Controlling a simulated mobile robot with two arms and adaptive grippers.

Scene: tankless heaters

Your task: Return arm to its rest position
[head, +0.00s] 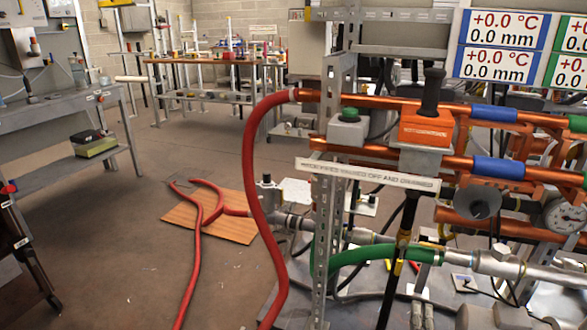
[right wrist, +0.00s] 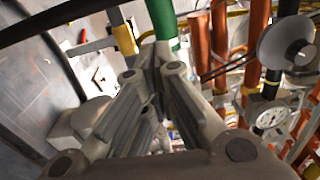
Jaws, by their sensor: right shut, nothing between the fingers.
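My right gripper (head: 488,312) is a grey metal shape cut off by the bottom edge of the head view, at lower right. It fills the middle of the right wrist view (right wrist: 155,70), with its fingers closed together and nothing seen between them. A green hose (head: 380,254) shows just past the fingertips in the right wrist view (right wrist: 161,18); whether they touch I cannot tell. My left gripper is not in view.
The floor (head: 120,270) at left is largely clear.

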